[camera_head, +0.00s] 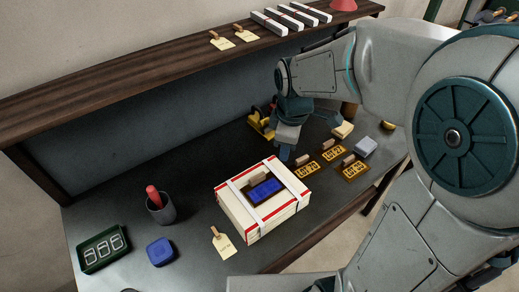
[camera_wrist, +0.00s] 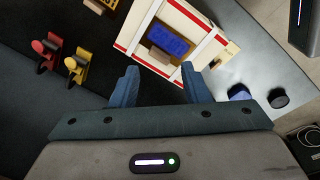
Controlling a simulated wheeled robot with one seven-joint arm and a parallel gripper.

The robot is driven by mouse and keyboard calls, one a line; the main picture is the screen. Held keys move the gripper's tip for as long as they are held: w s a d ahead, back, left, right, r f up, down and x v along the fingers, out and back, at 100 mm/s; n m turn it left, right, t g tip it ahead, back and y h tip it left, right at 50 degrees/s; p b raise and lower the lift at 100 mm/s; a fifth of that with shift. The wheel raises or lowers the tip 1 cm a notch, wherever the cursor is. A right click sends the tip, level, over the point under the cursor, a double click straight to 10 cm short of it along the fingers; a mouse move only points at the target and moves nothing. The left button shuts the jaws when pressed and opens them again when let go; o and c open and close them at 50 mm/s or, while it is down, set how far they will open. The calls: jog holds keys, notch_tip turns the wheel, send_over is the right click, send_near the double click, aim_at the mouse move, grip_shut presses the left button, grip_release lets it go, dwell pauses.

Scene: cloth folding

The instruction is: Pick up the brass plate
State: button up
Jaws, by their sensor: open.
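Brass plates with cut-out characters and wooden handles lie on the dark table: one (camera_head: 306,170) right of the box, one (camera_head: 334,153) farther back, and one (camera_head: 354,172) to the right. A similar plate (camera_head: 264,189), with a blue-covered middle, lies on top of the white box with red edges (camera_head: 236,215). It also shows in the wrist view (camera_wrist: 168,41) with its wooden handle. My gripper (camera_head: 287,153) is above the table behind the box. In the wrist view my gripper (camera_wrist: 158,72) is open and empty, its fingers pointing towards the box.
A grey cup with a red stick (camera_head: 161,207), a blue pad (camera_head: 160,252), a green tray (camera_head: 103,248) and a tag (camera_head: 223,244) stand left and in front. Yellow (camera_wrist: 77,69) and red (camera_wrist: 47,46) handled tools stand left in the wrist view. A wooden shelf (camera_head: 150,71) runs behind.

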aim_at(257, 176)
jog(key=w+a+f+n+g+p, duration=0.2)
jog(key=w+a+f+n, duration=0.5)
jog(key=n, duration=0.3)
jog(key=f+b, duration=0.2)
jog(key=f, duration=0.2)
jog(key=f+b, duration=0.3)
jog(key=f, duration=0.2)
jog(key=f+b, duration=0.3)
jog(key=f, duration=0.2)
jog(key=shift+s+a+f, duration=0.1)
jog(key=shift+s+f, duration=0.05)
jog(key=shift+s, duration=0.15)
grip_shut()
